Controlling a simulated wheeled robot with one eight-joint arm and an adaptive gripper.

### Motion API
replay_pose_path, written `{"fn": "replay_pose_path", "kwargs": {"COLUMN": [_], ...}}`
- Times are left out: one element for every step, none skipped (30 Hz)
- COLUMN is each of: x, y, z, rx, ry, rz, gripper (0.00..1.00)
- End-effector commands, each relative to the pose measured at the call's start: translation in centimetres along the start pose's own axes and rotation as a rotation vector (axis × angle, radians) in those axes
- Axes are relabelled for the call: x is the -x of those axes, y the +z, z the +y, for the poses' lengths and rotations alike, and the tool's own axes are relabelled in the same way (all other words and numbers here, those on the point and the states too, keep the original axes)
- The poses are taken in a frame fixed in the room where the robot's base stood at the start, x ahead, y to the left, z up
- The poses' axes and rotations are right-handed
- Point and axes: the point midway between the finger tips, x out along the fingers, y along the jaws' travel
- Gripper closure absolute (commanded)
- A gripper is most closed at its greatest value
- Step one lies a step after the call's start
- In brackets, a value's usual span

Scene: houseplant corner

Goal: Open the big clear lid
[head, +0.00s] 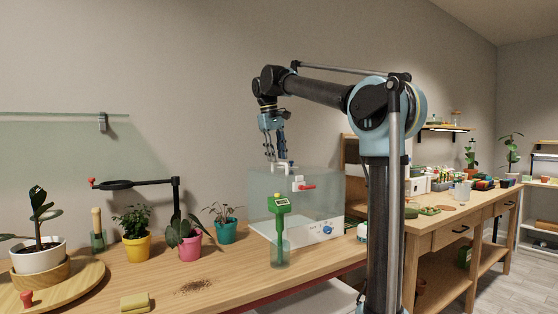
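The big clear lid (325,182) is the see-through upper part of a box on the wooden table. It looks down on its white base (337,230), which has a blue knob (327,230). A white handle (283,167) shows at the top of the lid, and a red latch-like piece (306,187) is on its front. My gripper (272,157) points down at the handle, at or just above it. Its fingers are small and dark here, so I cannot tell whether they touch or grip the handle.
Potted plants in turquoise (226,232), pink (184,247) and yellow (136,248) pots stand to the left. A black arm with a ring (125,184) rises behind them. Spilled soil (194,287) lies in front.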

Motion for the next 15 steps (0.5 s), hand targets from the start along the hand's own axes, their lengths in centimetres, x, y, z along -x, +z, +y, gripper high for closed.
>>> {"fn": "replay_pose_path", "kwargs": {"x": [-0.5,-0.7,-1.0,-1.1,-1.2,-1.4,-1.4,-1.4,-1.5,-1.5,-1.5,-1.5,-1.5,-1.5,-1.5], "y": [0.0,0.0,0.0,0.0,0.0,0.0,0.0,0.0,0.0,0.0,0.0,0.0,0.0,0.0,0.0], "z": [0.0,0.0,0.0,0.0,0.0,0.0,0.0,0.0,0.0,0.0,0.0,0.0,0.0,0.0,0.0], "rx": [-0.001,-0.001,-0.001,-0.001,-0.001,0.0,0.0,0.0,0.0,0.0,0.0,0.0,0.0,0.0,0.0], "ry": [0.0,0.0,0.0,0.0,0.0,0.0,0.0,0.0,0.0,0.0,0.0,0.0,0.0,0.0,0.0], "rz": [0.0,0.0,0.0,0.0,0.0,0.0,0.0,0.0,0.0,0.0,0.0,0.0,0.0,0.0,0.0], "gripper": [0.7,0.7,0.7,0.7,0.7,0.7,0.7,0.7,0.7,0.7,0.7,0.7,0.7,0.7,0.72]}}
